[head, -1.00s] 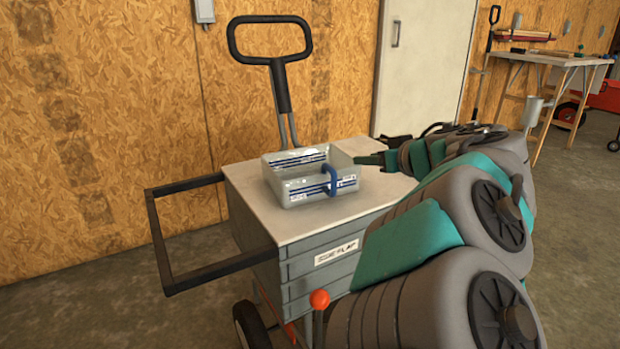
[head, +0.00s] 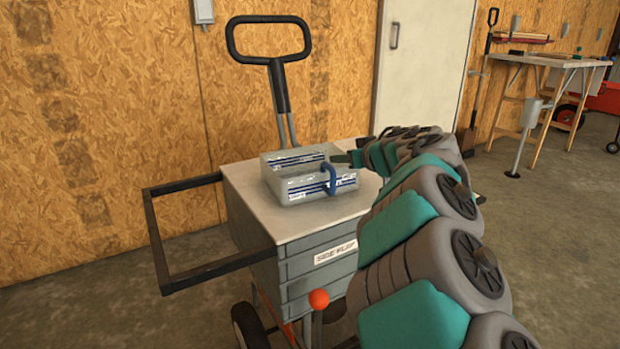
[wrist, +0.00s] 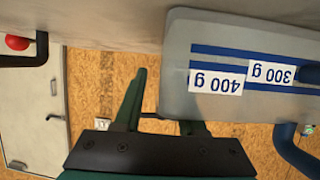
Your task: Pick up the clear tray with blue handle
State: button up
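The clear tray (head: 298,190) with blue stripes sits on the cart's top. Its blue handle (head: 331,178) arches over the front wall. In the wrist view the tray's wall (wrist: 215,105) fills the upper right, its labels upside down, and the blue handle (wrist: 290,150) is at the right edge. My gripper (head: 347,158) is at the tray's right side in the head view. In the wrist view my gripper (wrist: 163,100) has its fingers apart. One finger is left of the tray's end; the other's tip is hidden behind the tray wall. Contact cannot be told.
The tray stands on a grey cart (head: 245,180) with a pale flat top. A black pull handle (head: 280,85) rises behind it, and a black frame (head: 155,240) juts out left. A red-knobbed lever (head: 319,299) stands in front. A workbench (head: 550,62) is far right.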

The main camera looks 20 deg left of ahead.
grip_shut()
dwell(1.4)
